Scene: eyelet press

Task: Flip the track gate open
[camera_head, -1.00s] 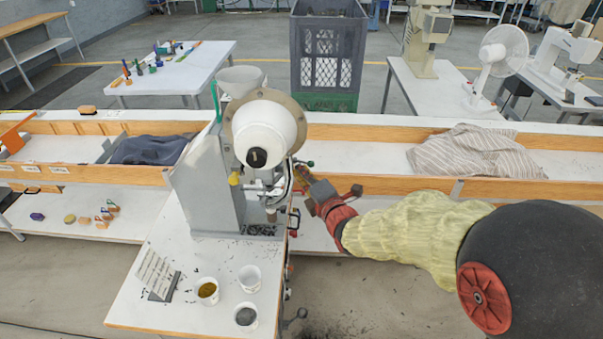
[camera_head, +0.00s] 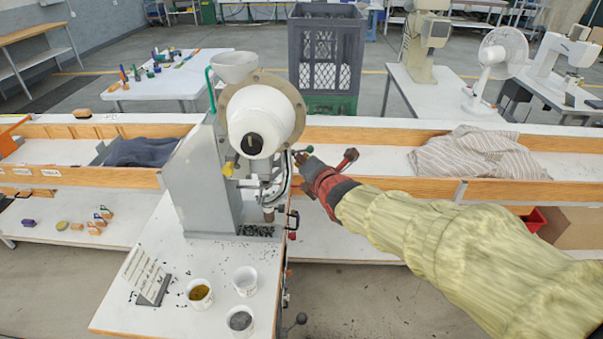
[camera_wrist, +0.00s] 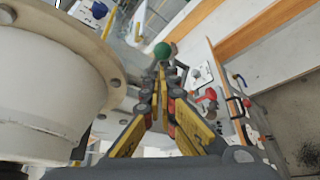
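The eyelet press (camera_head: 205,190) stands on a white table, with a big white round housing (camera_head: 262,120) facing me. My gripper (camera_head: 301,157) is just right of the housing, at the press's feed side. In the wrist view its yellow fingers (camera_wrist: 164,75) converge at the tips and look shut, with nothing seen between them. A green ball knob (camera_wrist: 162,50) shows just beyond the tips; I cannot tell whether they touch it. I cannot clearly make out the track gate; the gripper and housing hide part of that area.
Wooden-edged trays run behind, one holding a striped cloth (camera_head: 475,153). Red-handled parts (camera_wrist: 207,95) lie right in the wrist view.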

